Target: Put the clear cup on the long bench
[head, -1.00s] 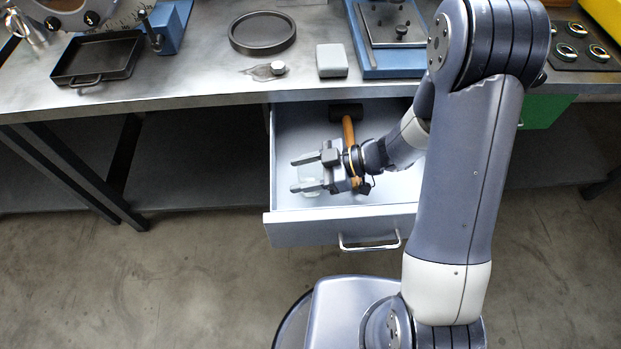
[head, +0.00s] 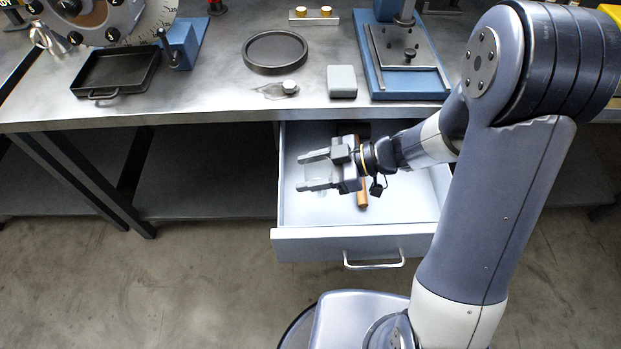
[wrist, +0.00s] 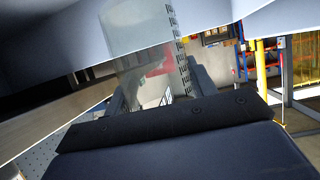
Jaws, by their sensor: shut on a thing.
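My gripper (head: 303,172) is shut on the clear cup (head: 317,173), which shows faintly between its two fingers. Gripper and cup are over the open drawer (head: 340,241), with the fingers pointing left. In the wrist view the see-through cup (wrist: 135,60) stands between the fingers, and part of it is cut off by the top edge. The long bench (head: 225,98) runs across the back, its top above the drawer.
A hammer (head: 362,192) lies in the drawer under my gripper. Bare bench top shows near the front edge.

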